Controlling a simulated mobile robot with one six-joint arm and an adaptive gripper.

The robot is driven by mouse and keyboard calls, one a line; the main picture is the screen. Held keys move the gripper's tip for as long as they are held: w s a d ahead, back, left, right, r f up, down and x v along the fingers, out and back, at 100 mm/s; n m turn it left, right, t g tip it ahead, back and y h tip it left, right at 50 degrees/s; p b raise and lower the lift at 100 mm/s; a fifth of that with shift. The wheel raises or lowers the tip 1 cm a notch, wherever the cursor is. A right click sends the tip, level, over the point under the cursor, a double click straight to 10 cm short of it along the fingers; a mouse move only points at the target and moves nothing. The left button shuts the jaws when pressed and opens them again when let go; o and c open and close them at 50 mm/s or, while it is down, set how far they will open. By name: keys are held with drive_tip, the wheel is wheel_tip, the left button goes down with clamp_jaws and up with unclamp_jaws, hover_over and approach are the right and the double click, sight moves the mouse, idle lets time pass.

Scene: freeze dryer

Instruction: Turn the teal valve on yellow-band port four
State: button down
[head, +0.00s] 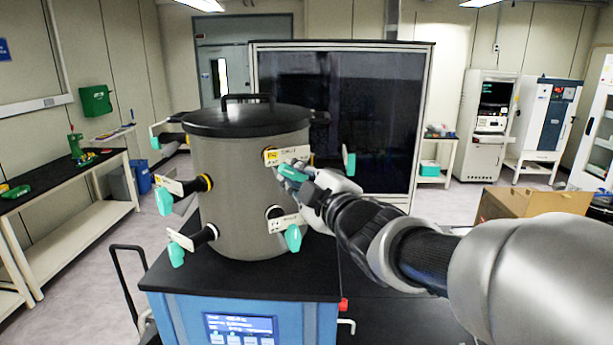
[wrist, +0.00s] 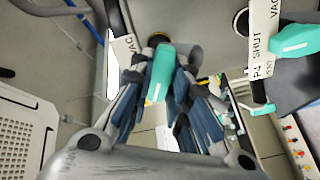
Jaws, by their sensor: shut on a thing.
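The grey cylindrical vessel (head: 235,165) carries several side ports with teal valve handles and white tags. My gripper (head: 300,176) is shut on the teal valve handle (head: 291,172) of the upper front-right port, whose collar has a yellow band (head: 267,153). In the wrist view this handle (wrist: 160,72) lies between the blue-padded fingers of my gripper (wrist: 158,95). Its white tag (head: 286,156) is beside it, with print too small to read surely. The fingers partly hide the port stem.
A second yellow-banded port (head: 206,182) with a hanging teal handle (head: 164,201) is at the left. A lower port's teal handle (head: 293,238) hangs just below my gripper. The vessel stands on a blue cart (head: 180,310). A cardboard box (head: 530,205) is at the right.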

drive_tip(key=shift+m, duration=0.4)
drive_tip(key=m+p, duration=0.1)
drive_tip(key=m, duration=0.4)
drive_tip(key=shift+m, duration=0.3)
drive_tip(key=m+p, duration=0.1)
drive_tip(key=m, duration=0.4)
drive_tip(key=shift+a, duration=0.1)
drive_tip(key=shift+m, duration=0.3)
drive_tip(key=c, duration=1.8)
unclamp_jaws()
